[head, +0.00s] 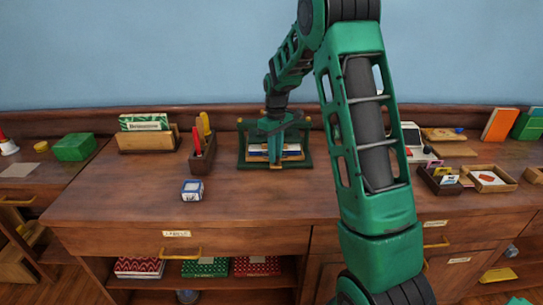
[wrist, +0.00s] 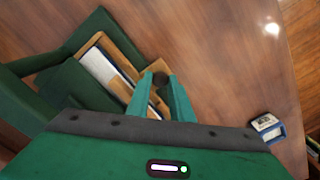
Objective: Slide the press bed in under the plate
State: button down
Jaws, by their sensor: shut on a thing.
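The dark green press (head: 244,157) stands toward the back of the desk, partly behind my arm. It also shows at the left in the wrist view (wrist: 60,90). Its wooden bed (wrist: 121,58) carries a flat white-and-blue item (wrist: 98,66), which also shows in the head view (head: 258,154). A dark green part, perhaps the plate, covers some of the bed in the wrist view. My gripper (wrist: 160,92) is shut on the dark knob (wrist: 160,78) at the bed's front end. In the head view my gripper (head: 273,154) hides the middle of the press.
A pencil box (head: 202,160) stands just left of the press. A small blue-and-white box (head: 192,190) sits nearer the front and shows in the wrist view (wrist: 268,128). A wooden card holder (head: 148,143) is farther left. The desk in front of the press is clear.

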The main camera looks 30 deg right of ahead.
jog(key=c, duration=1.6)
grip_release()
jog(key=shift+w+d, duration=0.25)
jog(key=shift+d, duration=0.1)
jog(key=shift+o, duration=0.2)
jog(key=shift+a, duration=0.1)
jog(key=shift+r, duration=0.15)
notch_tip(320, 180, up, 10)
jog(key=shift+r, duration=0.25)
